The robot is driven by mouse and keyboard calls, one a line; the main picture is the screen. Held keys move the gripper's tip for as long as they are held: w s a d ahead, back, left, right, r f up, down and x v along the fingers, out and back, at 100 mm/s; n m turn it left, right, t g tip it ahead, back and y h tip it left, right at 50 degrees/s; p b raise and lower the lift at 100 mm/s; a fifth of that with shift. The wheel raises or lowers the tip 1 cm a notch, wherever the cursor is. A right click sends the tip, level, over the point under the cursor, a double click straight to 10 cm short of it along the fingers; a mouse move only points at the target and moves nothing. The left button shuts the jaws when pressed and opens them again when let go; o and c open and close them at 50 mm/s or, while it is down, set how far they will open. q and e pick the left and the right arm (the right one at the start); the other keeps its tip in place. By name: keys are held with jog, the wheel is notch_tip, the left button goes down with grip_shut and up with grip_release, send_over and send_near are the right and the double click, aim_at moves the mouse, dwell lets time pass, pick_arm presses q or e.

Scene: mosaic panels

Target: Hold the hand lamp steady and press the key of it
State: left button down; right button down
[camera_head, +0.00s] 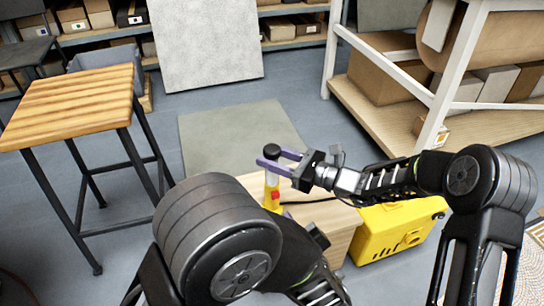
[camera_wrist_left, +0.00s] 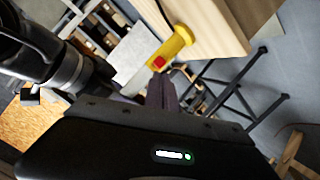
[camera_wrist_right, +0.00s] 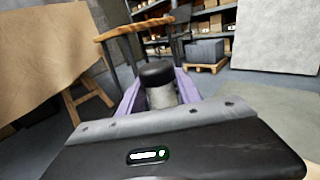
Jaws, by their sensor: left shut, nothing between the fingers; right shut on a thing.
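The hand lamp (camera_head: 272,196) stands upright over the wooden block, with a yellow lower body, a pale upper part and a black cap. My right gripper (camera_head: 273,160) is shut on its upper part, just under the cap. In the right wrist view the black cap (camera_wrist_right: 157,73) and pale tube sit between the purple fingers. In the left wrist view the lamp's yellow body (camera_wrist_left: 176,44) carries a red key (camera_wrist_left: 159,63). My left gripper (camera_wrist_left: 160,82) is shut and empty, its tips close to the key; contact cannot be told. My left arm hides this gripper in the head view.
The wooden block (camera_head: 336,220) is under the lamp, with a yellow case (camera_head: 390,236) beside it on the right. A black cable runs right from the lamp. A wooden-topped stool (camera_head: 75,100) stands left. A white-framed rack (camera_head: 455,80) stands at the back right.

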pick_arm(q)
jog(key=d+f+m+g+h, duration=0.15)
jog(key=d+f+h, duration=0.5)
jog(key=f, duration=0.65)
jog(key=s+d+f+n+g+h, duration=0.3)
jog(key=s+d+f+h, duration=0.2)
jog(key=s+d+h, duration=0.15)
jog(key=w+a+r+n+t, duration=0.3)
jog(key=a+r+n+t, duration=0.1)
jog(key=a+r+n, duration=0.2)
jog(key=w+a+r+n+t, duration=0.2)
jog(key=a+r+n+t, duration=0.2)
jog(key=a+r+n, duration=0.2)
jog(key=shift+w+a+r+y, duration=0.35)
jog(key=shift+a+r, duration=0.25)
jog(key=shift+r, duration=0.3)
